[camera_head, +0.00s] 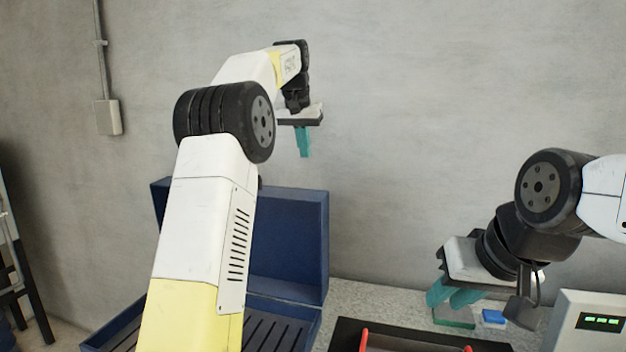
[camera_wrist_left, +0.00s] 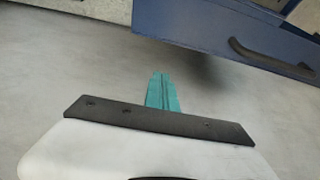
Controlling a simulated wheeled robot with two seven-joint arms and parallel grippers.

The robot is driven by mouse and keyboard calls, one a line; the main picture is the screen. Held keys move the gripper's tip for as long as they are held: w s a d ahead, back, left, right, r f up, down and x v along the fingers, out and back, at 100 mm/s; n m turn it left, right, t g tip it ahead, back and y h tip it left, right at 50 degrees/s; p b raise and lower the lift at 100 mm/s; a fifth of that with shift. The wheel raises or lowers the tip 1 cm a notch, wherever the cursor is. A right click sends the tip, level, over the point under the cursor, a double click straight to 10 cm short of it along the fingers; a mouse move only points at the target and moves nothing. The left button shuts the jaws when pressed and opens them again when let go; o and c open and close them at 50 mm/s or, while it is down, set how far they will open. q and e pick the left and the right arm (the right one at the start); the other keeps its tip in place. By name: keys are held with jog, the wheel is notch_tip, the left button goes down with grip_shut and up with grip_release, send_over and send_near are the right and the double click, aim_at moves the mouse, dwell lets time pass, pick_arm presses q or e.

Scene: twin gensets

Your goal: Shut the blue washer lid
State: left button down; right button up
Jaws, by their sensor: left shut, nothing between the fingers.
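The blue washer's lid (camera_head: 295,245) stands raised, roughly upright, at the back of its blue body (camera_head: 300,312) with a slatted inside. My left arm hides much of both. My left gripper (camera_head: 305,155) is shut and empty, its teal fingers pointing down above the lid's top edge; I cannot tell how far behind or in front. The left wrist view shows its fingers (camera_wrist_left: 162,92) apart from a blue part of the washer (camera_wrist_left: 200,22) with a black handle (camera_wrist_left: 270,62). My right gripper (camera_head: 452,297) has its teal fingers apart, over the bench at the right.
A black tray (camera_head: 345,333) with red handles lies right of the washer. A green block (camera_head: 453,319) and a small blue block (camera_head: 493,317) lie on the speckled bench (camera_head: 365,297) near my right gripper. A grey box (camera_head: 575,305) with a green display stands far right. A wall is behind.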

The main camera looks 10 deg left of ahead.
pick_arm(q)
jog(key=w+a+x, duration=0.1)
jog(key=x, duration=1)
jog(key=shift+s+d+r, duration=0.1)
jog(key=shift+s, duration=1.05)
jog(key=shift+s+d+r, duration=0.1)
jog(key=shift+s+r, duration=0.05)
jog(key=shift+s, duration=1)
